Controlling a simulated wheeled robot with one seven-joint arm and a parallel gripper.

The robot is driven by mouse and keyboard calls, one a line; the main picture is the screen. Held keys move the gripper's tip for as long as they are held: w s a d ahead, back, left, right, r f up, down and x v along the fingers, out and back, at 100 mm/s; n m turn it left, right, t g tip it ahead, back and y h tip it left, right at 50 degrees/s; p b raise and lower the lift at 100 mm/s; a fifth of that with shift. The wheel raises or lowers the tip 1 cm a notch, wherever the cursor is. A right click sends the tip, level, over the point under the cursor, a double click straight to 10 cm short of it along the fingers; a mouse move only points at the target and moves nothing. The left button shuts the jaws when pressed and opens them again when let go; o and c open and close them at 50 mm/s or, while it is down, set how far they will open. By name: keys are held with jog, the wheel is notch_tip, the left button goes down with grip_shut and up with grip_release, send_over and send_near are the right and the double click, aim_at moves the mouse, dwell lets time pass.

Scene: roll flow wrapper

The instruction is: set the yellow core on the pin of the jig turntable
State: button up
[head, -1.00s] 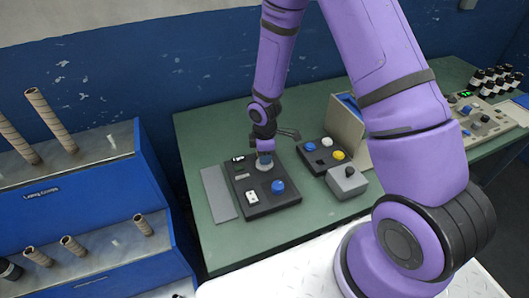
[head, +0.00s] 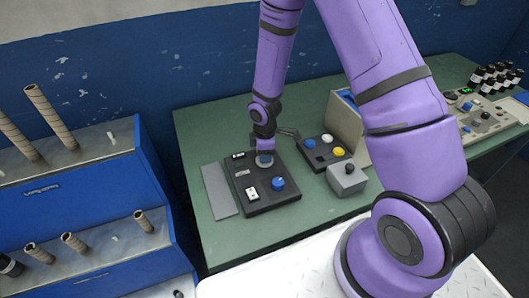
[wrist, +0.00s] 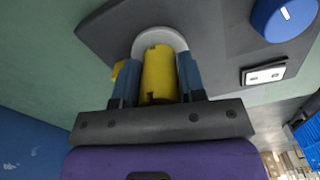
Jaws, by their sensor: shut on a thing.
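The yellow core (wrist: 159,75) is upright between the blue fingers of my gripper (wrist: 160,68) in the wrist view, with a finger on each side. Its far end is over the round light-grey turntable (wrist: 172,34) of the dark jig (wrist: 103,27). The pin is hidden, and I cannot tell whether the core touches the turntable. In the head view my gripper (head: 264,157) is low over the turntable at the back of the jig (head: 288,202), and the core is hidden there.
The jig carries a blue knob (head: 278,184) and a white switch (head: 252,193). A button panel (head: 318,164) and a grey box with a black knob (head: 346,181) stand to its right. A flat grey plate (head: 219,190) lies left. A blue rack (head: 70,195) holds cardboard tubes.

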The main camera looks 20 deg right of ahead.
jog(key=o, duration=1)
jog(key=shift+w+r, duration=0.1)
jog(key=shift+c, duration=0.3)
jog(key=shift+w+r, duration=0.1)
jog(key=shift+r, duration=0.35)
jog(key=o, duration=0.3)
jog(key=shift+r, duration=0.3)
jog(key=shift+o, duration=0.2)
jog(key=shift+s+r, duration=0.2)
jog(key=shift+r, duration=2.95)
